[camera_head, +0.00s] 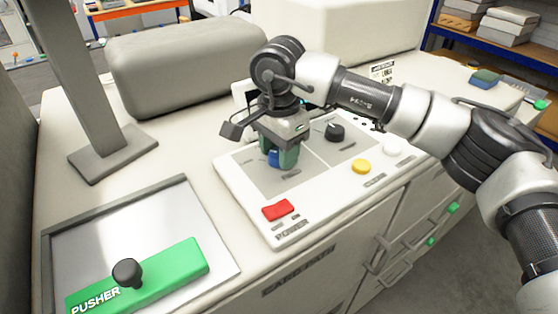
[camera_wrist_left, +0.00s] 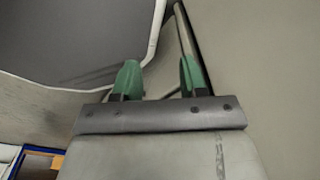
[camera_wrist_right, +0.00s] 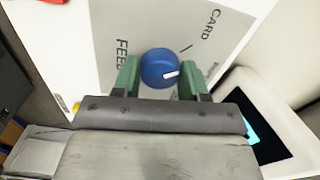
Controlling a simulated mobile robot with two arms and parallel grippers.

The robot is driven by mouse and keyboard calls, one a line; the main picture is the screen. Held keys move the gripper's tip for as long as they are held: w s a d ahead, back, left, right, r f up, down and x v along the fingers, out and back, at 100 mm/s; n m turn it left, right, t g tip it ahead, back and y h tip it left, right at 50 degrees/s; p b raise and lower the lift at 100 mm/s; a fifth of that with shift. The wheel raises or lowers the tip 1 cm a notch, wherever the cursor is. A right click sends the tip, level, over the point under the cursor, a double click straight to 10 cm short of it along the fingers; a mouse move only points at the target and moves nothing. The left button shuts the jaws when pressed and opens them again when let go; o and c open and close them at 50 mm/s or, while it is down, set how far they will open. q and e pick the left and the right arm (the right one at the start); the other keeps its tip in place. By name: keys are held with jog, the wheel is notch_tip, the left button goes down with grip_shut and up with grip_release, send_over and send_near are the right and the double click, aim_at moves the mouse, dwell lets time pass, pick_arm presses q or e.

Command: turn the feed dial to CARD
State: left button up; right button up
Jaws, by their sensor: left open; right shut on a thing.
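The feed dial is a round blue knob (camera_wrist_right: 160,68) on a grey panel, with a white pointer line. In the right wrist view the pointer aims right and slightly up. The CARD label (camera_wrist_right: 209,24) is at the upper right, with a dark tick mark between it and the dial; the pointer is not lined up with that tick. My right gripper (camera_wrist_right: 157,82) has its green fingers on either side of the dial, shut on it. In the head view my right gripper (camera_head: 283,158) hides most of the dial. My left gripper (camera_wrist_left: 160,78) is open and empty.
The white control panel (camera_head: 236,187) also carries a black knob (camera_head: 334,131), a yellow button (camera_head: 361,167), a white button (camera_head: 392,146) and a red switch (camera_head: 276,210). A green pusher (camera_head: 170,270) with a black knob lies on a metal plate at the front left.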

jog(key=shift+n+b, duration=0.65)
jog(key=shift+n, duration=0.65)
jog(key=shift+r, duration=0.15)
jog(key=o, duration=0.9)
notch_tip(320, 180, up, 11)
jog(key=shift+f+b, duration=0.2)
jog(key=shift+b, duration=0.4)
